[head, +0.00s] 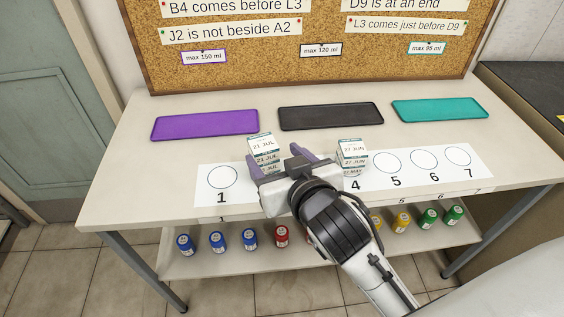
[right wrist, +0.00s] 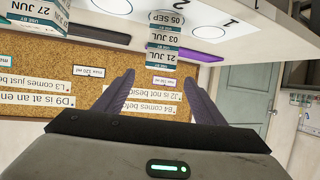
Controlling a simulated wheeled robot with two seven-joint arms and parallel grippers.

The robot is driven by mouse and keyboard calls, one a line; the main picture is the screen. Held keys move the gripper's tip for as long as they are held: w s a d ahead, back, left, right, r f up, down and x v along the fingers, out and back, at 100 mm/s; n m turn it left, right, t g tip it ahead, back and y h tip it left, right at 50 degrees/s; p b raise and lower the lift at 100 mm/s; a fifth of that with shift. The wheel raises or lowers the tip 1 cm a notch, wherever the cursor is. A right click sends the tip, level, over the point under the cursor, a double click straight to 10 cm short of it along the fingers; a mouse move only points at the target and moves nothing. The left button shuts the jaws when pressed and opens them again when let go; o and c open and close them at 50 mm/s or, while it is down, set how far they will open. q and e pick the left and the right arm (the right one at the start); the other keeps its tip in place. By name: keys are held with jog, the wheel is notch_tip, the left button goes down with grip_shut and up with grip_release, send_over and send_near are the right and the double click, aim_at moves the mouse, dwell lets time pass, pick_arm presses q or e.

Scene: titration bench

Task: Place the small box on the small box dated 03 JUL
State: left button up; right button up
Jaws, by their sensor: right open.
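A stack of small boxes (head: 263,147) stands near position 2 on the numbered strip. In the right wrist view, which is upside down, its labels read 05 SEP at the bottom, the box dated 03 JUL (right wrist: 162,37) in the middle, and the box dated 21 JUL (right wrist: 162,56) on top. The 21 JUL box rests on the 03 JUL box. My right gripper (head: 276,157) is open and empty close to this stack, partly hiding its lower part in the head view. In the right wrist view the stack shows between and beyond the fingertips (right wrist: 160,73). My left gripper is out of view.
Another stack (head: 352,150), with 27 JUN and 27 MAY labels, stands near circle 4. Purple (head: 206,125), black (head: 331,116) and teal (head: 440,110) mats lie empty behind. Circles 1, 5, 6 and 7 are clear. Colored jars stand on the lower shelf (head: 345,247).

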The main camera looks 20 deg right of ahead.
jog(key=shift+v, duration=2)
jog(key=shift+d, duration=0.1)
